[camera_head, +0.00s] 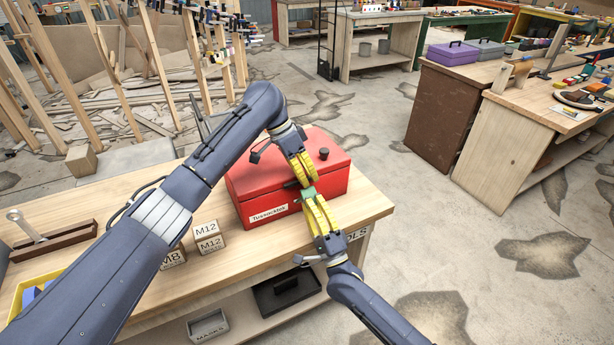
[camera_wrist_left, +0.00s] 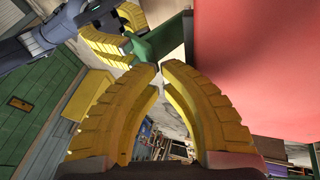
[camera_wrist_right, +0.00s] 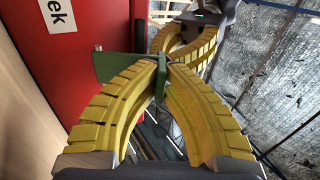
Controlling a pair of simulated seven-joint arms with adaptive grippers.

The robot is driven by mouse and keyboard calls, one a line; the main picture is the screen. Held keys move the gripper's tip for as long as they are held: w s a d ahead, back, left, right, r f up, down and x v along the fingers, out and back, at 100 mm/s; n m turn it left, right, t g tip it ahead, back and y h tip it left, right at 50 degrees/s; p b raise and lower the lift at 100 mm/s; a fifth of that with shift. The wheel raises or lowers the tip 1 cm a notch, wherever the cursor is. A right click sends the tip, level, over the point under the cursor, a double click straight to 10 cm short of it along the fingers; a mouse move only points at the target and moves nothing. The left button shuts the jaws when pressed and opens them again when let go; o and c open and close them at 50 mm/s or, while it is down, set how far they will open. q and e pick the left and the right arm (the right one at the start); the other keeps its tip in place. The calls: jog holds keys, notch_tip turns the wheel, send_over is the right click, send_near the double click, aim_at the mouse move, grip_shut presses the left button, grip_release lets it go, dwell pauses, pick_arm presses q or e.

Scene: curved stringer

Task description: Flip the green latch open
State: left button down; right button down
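The red toolbox (camera_head: 262,187) sits on the wooden workbench with its lid down. The green latch (camera_head: 308,193) is on its right front side and sticks out from the red wall in the right wrist view (camera_wrist_right: 115,66). My right gripper (camera_head: 313,199) has its yellow fingertips closed around part of the latch, with green showing between them in the right wrist view (camera_wrist_right: 160,72). My left gripper (camera_head: 304,184) is just above the latch, with its tips almost together and nothing seen between them. The latch lies just beyond those tips in the left wrist view (camera_wrist_left: 158,42).
Wooden blocks marked M12 (camera_head: 208,238) and M8 (camera_head: 173,257) stand left of the toolbox. A yellow bin (camera_head: 20,292) and a wooden holder with a metal tool (camera_head: 50,238) are at the bench's left. The bench's right front corner is bare.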

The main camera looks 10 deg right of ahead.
pick_arm(q)
jog(key=shift+s+d+f+t, duration=0.15)
jog(key=shift+s+f+t, duration=0.15)
jog(key=shift+s, duration=0.25)
pick_arm(e)
jog(key=c, duration=1.5)
grip_release()
jog(key=shift+s+f, duration=0.1)
